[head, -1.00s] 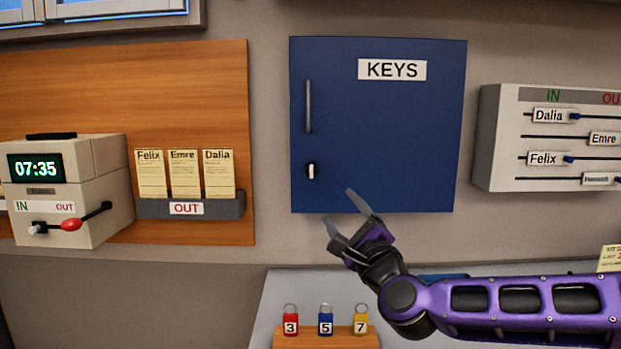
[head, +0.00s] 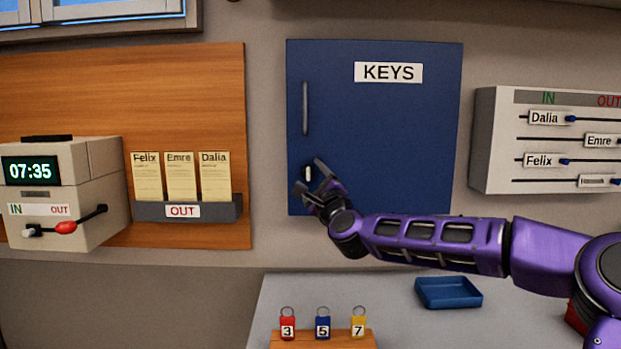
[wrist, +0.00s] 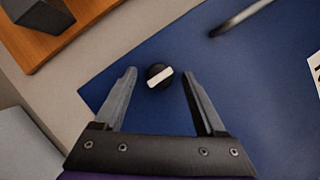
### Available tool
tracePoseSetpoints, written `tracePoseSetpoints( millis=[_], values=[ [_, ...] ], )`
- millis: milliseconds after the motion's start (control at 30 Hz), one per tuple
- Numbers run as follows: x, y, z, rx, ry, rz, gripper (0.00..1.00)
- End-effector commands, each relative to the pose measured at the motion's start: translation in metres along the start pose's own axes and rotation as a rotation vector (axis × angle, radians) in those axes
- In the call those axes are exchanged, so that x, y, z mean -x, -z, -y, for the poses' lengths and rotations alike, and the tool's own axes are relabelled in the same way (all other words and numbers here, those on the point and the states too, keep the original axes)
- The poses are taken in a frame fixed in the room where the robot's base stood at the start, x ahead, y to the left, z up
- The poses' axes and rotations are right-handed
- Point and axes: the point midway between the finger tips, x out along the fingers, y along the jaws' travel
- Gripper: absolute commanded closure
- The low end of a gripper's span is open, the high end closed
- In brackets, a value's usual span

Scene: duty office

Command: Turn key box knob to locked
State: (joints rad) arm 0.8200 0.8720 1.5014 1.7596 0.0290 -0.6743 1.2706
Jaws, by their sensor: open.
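The blue key box (head: 385,130) hangs on the wall with its door shut and a "KEYS" label. Its knob (head: 307,173) is small and dark with a white bar, low on the left side of the door below the handle (head: 305,108). In the head view the white bar stands about upright. My gripper (head: 308,178) is at the knob, open. In the wrist view the knob (wrist: 159,76) lies between and just beyond the fingertips of my open gripper (wrist: 160,82), with gaps on both sides.
A card rack (head: 188,211) and a time clock (head: 62,190) are at the left. A sliding name board (head: 550,140) is at the right. Below, a desk holds a blue tray (head: 448,292) and a wooden stand (head: 322,339) with three tagged keys.

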Motion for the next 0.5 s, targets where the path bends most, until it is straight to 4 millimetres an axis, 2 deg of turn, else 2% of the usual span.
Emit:
tracePoseSetpoints(
  millis=[333, 500],
  values=[
    [-0.003, 0.0002, -0.0004, 0.0, -0.001, 0.0, 0.29],
    [-0.0028, 0.0002, -0.0003, 0.0, 0.0, 0.0, 0.6]
  ],
)
